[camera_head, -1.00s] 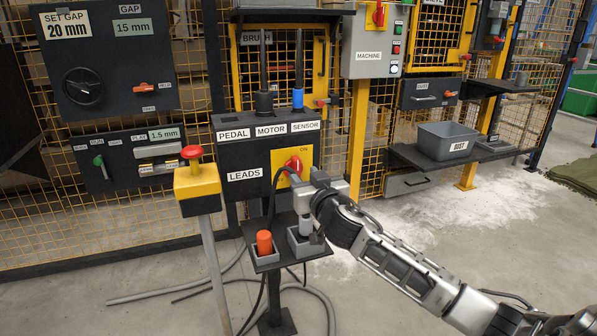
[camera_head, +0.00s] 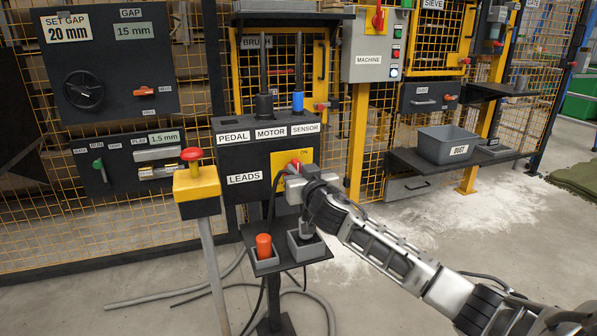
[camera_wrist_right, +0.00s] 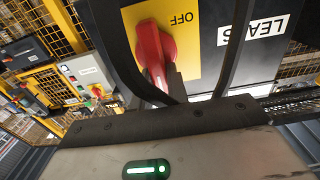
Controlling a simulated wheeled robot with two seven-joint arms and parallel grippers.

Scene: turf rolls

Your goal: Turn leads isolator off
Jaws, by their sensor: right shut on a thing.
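The leads isolator is a red rotary knob (camera_head: 294,164) on a yellow plate (camera_head: 306,156) at the right of the black box marked LEADS (camera_head: 244,178). The word ON shows at the plate's top in the head view. In the right wrist view the red knob (camera_wrist_right: 153,50) fills the middle, with OFF readable upside down on the yellow plate (camera_wrist_right: 195,45). My right gripper (camera_head: 288,184) is at the plate, shut on the knob, and hides its lower part in the head view. The knob's exact setting is hard to tell. My left gripper is not in view.
A red-topped yellow post (camera_head: 197,182) stands left of the box. A small shelf below holds an orange plug (camera_head: 264,246) in a grey holder and another grey holder (camera_head: 306,246). Cables hang in front of the box. A grey dust bin (camera_head: 448,146) is at right.

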